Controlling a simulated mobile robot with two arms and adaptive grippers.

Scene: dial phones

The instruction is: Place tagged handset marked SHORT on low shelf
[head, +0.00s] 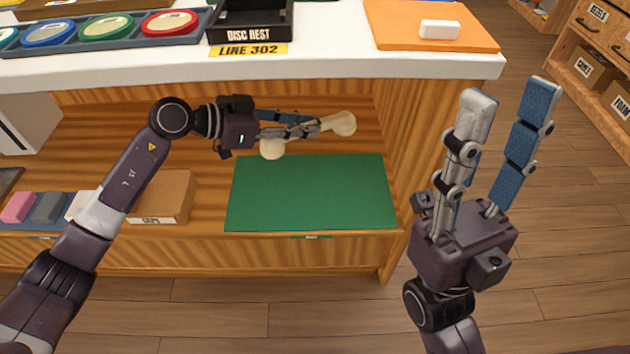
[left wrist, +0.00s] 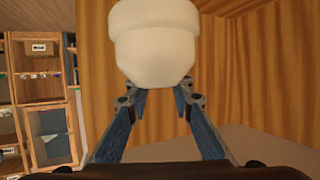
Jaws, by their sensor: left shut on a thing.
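A cream handset (head: 342,124) is in my left gripper (head: 308,126), above the green mat (head: 312,195) on the low shelf (head: 210,222). The gripper is shut around its middle, and one rounded end shows on each side of the fingers. In the left wrist view one cream end of the handset (left wrist: 155,45) fills the top middle, between and beyond the fingers (left wrist: 158,105). No tag or marking on the handset can be read. My right gripper (head: 510,95) is open and empty, pointing up at the right, in front of the counter's right end.
A cardboard box (head: 165,195) and small pink (head: 18,207) and grey blocks stand left of the mat. The white counter top (head: 335,65) overhangs the shelf and bears a disc tray, a black "DISC REST" box (head: 250,25) and an orange mat (head: 390,22). The green mat is bare.

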